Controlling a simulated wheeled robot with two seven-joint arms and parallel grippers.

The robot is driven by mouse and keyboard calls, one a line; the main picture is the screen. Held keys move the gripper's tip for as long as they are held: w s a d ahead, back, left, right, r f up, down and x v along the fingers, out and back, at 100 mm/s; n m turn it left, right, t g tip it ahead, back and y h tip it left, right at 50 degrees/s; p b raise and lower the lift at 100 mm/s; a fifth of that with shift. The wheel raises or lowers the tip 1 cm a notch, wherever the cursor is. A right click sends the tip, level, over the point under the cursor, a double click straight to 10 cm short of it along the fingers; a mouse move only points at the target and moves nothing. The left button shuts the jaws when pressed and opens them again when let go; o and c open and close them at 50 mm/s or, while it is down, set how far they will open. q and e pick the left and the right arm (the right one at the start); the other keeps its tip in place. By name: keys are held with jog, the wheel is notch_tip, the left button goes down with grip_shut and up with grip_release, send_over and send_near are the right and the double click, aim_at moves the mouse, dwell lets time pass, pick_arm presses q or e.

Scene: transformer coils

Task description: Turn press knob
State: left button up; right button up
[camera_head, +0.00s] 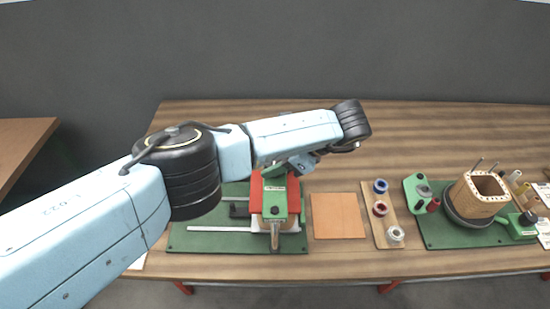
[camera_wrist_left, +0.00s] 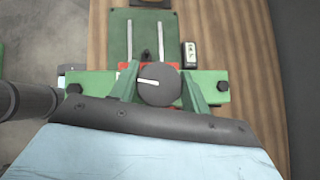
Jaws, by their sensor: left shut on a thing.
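The press knob (camera_wrist_left: 158,86) is a dark round disc with a white line, seen from above in the left wrist view. The line lies almost level across the picture. The press (camera_wrist_left: 90,84) is a green bar with dark bolts around the knob, over red parts. In the head view the press (camera_head: 272,200) stands on a green base plate, and my arm hides its back and its knob. My left gripper (camera_head: 302,163) reaches down over the press, its fingertips hidden there. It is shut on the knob. My right gripper is not in view.
An orange-brown square (camera_head: 338,216) lies right of the press. Beyond it are a wooden strip (camera_head: 381,220) with spools and a second green plate (camera_head: 447,233) with a coil former (camera_head: 477,194). The wooden table (camera_head: 430,135) is clear at the back.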

pick_arm(q)
jog(key=shift+n+g, duration=0.3)
jog(key=shift+n, duration=0.1)
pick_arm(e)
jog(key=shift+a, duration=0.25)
pick_arm(q)
jog(key=o, duration=1)
